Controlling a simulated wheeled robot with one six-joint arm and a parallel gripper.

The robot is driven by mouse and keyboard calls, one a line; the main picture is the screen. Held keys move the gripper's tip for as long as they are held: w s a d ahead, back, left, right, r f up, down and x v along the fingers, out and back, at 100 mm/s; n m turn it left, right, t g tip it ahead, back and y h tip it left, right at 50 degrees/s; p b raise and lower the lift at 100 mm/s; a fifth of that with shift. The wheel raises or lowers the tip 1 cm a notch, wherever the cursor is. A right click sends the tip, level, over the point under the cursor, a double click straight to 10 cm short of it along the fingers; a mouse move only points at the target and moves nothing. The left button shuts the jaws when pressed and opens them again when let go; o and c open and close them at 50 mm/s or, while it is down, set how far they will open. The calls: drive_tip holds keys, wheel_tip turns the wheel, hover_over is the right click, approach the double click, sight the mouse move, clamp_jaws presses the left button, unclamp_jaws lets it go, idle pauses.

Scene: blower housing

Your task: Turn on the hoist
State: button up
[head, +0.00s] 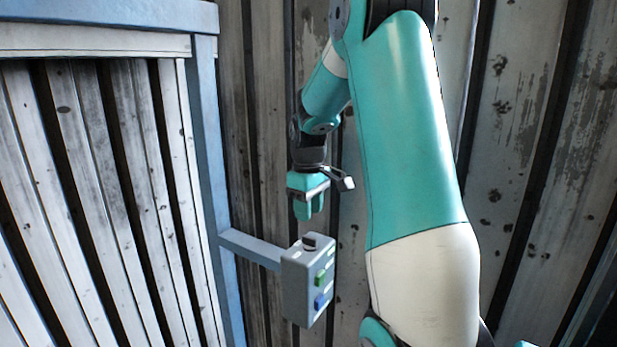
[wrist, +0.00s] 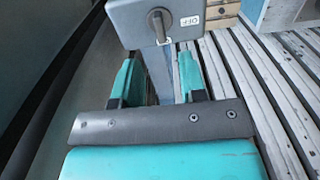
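A grey control box (head: 305,283) stands on a blue-grey arm off a post in the head view. In the wrist view the box (wrist: 128,22) is at the top, with the rotary knob (wrist: 158,22) beside a white OFF label (wrist: 189,20). My gripper (head: 308,212) is just above the box. In the wrist view my gripper (wrist: 158,72) has its fingers apart, nothing between them, and the knob lies beyond them. The hoist itself cannot be identified.
A blue-grey post (head: 207,180) and a slatted panel (head: 95,190) stand left of the box. A stained corrugated wall (head: 510,140) is behind. The wrist view shows slatted boards (wrist: 255,90) at right and a wooden drawer-like piece (wrist: 222,12) at the top.

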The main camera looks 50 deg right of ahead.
sight(309, 237)
wheel_tip(309, 237, up, 10)
drive_tip(key=b, duration=0.1)
drive_tip(key=shift+r, duration=0.15)
idle(0.5)
